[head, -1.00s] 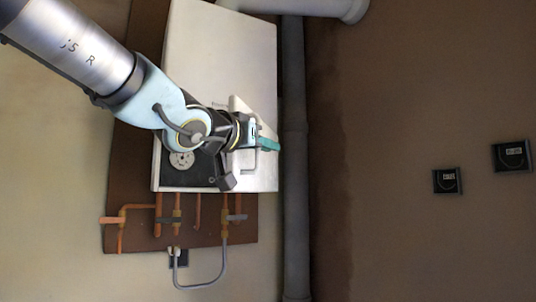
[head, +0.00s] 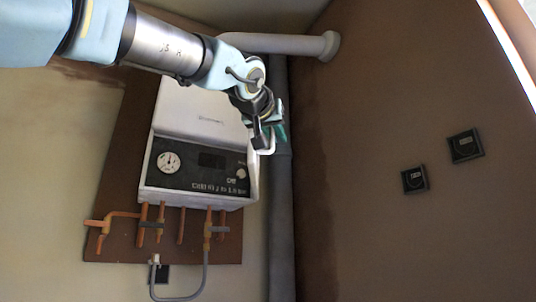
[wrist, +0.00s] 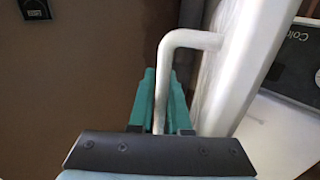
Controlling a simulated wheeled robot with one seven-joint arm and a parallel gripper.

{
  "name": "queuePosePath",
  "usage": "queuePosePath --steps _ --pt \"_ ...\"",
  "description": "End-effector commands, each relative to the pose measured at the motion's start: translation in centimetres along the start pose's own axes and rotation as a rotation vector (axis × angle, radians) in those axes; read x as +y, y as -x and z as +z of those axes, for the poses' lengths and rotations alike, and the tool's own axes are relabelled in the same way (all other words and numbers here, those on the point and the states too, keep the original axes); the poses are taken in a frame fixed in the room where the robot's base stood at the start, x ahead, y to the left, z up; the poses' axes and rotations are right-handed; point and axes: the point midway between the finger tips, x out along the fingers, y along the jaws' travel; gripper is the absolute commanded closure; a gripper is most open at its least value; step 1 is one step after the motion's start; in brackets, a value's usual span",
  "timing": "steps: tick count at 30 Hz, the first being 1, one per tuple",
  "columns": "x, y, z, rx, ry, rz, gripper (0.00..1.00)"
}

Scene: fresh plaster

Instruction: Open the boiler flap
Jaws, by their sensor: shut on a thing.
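The white boiler (head: 188,112) hangs on a brown board, with its black control panel (head: 212,162) and round dial showing. The flap (wrist: 240,65) stands out from the panel in the wrist view, its white face seen at a steep angle. In the head view it is hard to tell from the boiler's right side. Its bent white handle (wrist: 184,38) runs down between my teal fingers. My gripper (head: 275,132) is shut on this handle at the boiler's right edge. The fingers and wrist hide part of the handle.
A grey vertical pipe (head: 281,210) runs close beside my gripper on the right. Copper pipes (head: 145,222) and a grey hose (head: 180,297) lie below the boiler. Two dark wall plates (head: 415,180) (head: 465,146) are on the right brown wall.

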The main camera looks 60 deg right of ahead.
Motion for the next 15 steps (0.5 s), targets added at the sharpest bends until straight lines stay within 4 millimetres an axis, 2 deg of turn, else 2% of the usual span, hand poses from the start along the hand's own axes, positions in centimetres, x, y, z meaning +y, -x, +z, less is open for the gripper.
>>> queuePosePath --steps 1,15 --pt "0.5 -0.5 0.4 0.009 0.001 -0.007 1.0" --pt "3.1 -2.6 -0.1 0.0 0.02 -0.178 1.0"
